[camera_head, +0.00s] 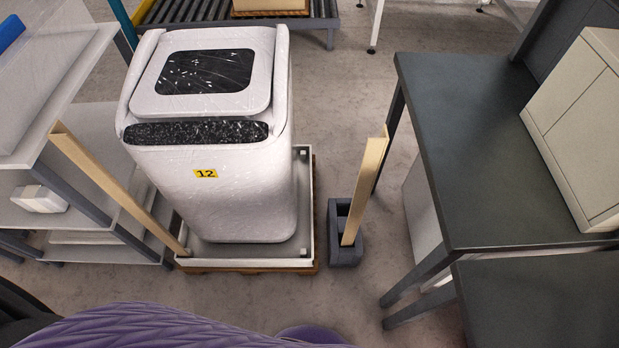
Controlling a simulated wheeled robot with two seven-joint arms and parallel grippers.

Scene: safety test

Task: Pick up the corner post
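A tan, angle-shaped corner post (364,190) stands leaning a little in a dark grey block-shaped holder (347,256) on the floor, right of the pallet. Its lower end is hidden inside the holder. A second, similar corner post (112,187) rises from the front left corner of the pallet tray (250,263) and leans to the left in the picture. A large white appliance (230,185) with a yellow "12" label stands on the tray. Neither of my grippers shows in this view.
A dark table (480,150) with a white cabinet (585,130) stands at the right, its edge near the post in the holder. Grey shelves (75,208) stand close on the left. A roller conveyor (215,12) runs behind. Bare floor lies around the holder.

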